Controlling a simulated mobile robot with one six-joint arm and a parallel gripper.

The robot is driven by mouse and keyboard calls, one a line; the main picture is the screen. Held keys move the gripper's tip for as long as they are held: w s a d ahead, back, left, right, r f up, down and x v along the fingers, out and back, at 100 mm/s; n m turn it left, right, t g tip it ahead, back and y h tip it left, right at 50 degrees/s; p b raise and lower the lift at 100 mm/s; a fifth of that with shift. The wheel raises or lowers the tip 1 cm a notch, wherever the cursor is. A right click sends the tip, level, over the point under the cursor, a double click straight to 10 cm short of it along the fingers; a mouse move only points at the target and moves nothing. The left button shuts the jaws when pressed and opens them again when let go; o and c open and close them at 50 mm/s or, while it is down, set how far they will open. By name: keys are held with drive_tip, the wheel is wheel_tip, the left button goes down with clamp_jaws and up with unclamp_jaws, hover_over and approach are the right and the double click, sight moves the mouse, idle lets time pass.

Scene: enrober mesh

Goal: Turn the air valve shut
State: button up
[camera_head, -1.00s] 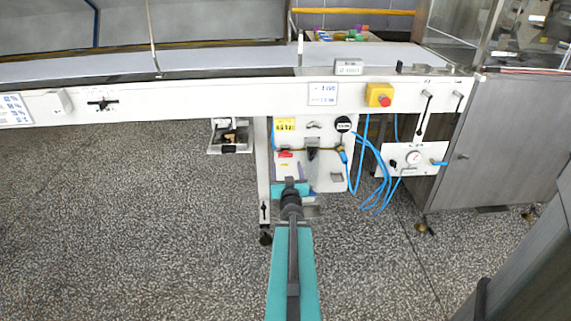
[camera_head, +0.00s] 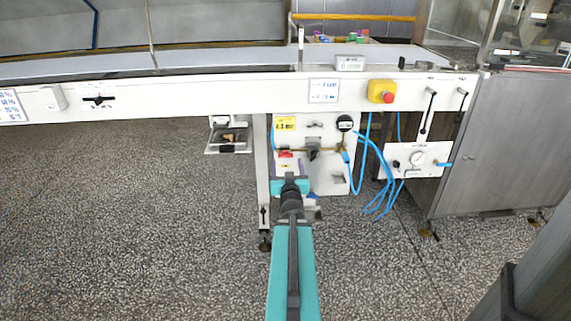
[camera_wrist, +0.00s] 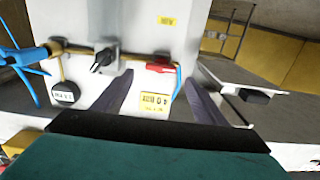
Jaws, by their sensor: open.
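A red lever handle (camera_head: 285,154), which looks like the air valve, sits on a brass pipe on the white panel (camera_head: 331,180) under the conveyor. It lies roughly level along the pipe, and shows in the wrist view (camera_wrist: 160,67) too. My gripper (camera_head: 289,182) is in front of the panel, just below the red handle in the head view. In the wrist view my gripper's (camera_wrist: 159,77) two dark fingers are spread apart and empty, with the red handle framed between their tips. I cannot tell the remaining distance. The head view hides the fingertips behind my wrist.
Close to the handle are a black knob (camera_wrist: 102,60), a round black-faced dial (camera_wrist: 66,94) and a yellow label (camera_wrist: 154,103). Blue hoses (camera_head: 378,170) hang right of the panel. A gauge plate (camera_head: 432,163) and a yellow box with a red button (camera_head: 382,92) are further right.

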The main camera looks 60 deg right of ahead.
sight(286, 156)
drive_tip(key=shift+b+x, duration=0.55)
drive_tip(key=shift+x, duration=2.15)
